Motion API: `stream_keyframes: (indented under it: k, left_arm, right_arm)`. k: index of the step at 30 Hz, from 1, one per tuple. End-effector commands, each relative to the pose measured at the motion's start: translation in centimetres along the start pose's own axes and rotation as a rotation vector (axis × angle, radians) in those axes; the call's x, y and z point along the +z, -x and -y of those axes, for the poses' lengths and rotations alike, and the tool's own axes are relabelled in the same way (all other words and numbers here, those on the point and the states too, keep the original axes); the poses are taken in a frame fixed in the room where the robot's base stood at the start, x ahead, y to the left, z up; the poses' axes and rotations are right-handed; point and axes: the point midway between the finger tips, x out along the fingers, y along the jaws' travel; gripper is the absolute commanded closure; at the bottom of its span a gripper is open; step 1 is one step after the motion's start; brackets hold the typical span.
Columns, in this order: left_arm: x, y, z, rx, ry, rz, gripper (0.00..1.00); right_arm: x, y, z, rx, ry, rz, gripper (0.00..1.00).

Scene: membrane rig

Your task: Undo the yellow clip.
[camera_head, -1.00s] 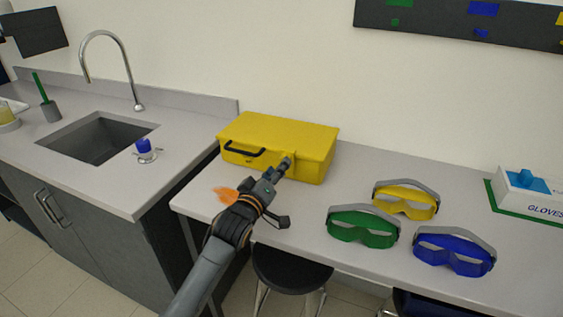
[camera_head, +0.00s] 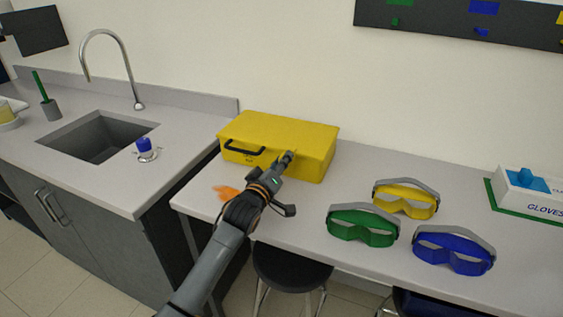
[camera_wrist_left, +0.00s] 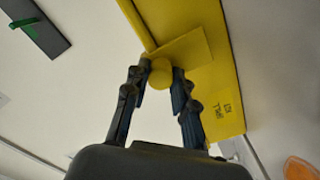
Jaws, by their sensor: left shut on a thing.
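The yellow case (camera_head: 300,135) stands on the bench with its lid down and a black handle on its front. The yellow clip (camera_wrist_left: 186,58) sits at the case's front edge in the left wrist view, with a round yellow knob (camera_wrist_left: 160,74) on it. My left gripper (camera_head: 288,156) is at the right part of the case front. In the left wrist view its two fingers (camera_wrist_left: 158,80) are shut on the knob, one on each side. In the head view the gripper hides most of the clip. My right gripper is not in view.
Green goggles (camera_head: 362,226), yellow goggles (camera_head: 405,200) and blue goggles (camera_head: 454,251) lie on the bench to the right. An orange patch (camera_head: 238,203) is on the bench near my arm. A stool (camera_head: 290,270) stands below. A sink (camera_head: 98,137) is at the left.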

Motion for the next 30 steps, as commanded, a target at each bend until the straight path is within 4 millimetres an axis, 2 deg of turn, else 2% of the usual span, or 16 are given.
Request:
stream_keyframes:
  k: [5,13,25,26,28,30]
  left_arm:
    - [0.1,0.1,0.1,0.003,0.001,-0.003,1.00]
    - [0.7,0.6,0.7,0.072,0.002,-0.071,1.00]
    - [0.4,0.8,0.5,0.086,0.000,-0.088,1.00]
    - [0.4,0.8,0.5,0.086,0.000,-0.088,0.69]
    - [0.4,0.8,0.5,0.086,-0.001,-0.088,0.54]
    - [0.4,0.8,0.5,0.086,-0.001,-0.088,0.51]
  right_arm:
    - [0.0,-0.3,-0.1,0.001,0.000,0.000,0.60]
    - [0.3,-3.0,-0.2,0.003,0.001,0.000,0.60]
    - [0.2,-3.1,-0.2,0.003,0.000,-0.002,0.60]
    - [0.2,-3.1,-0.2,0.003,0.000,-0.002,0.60]
    - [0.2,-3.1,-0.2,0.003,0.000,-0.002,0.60]
    - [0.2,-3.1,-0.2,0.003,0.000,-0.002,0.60]
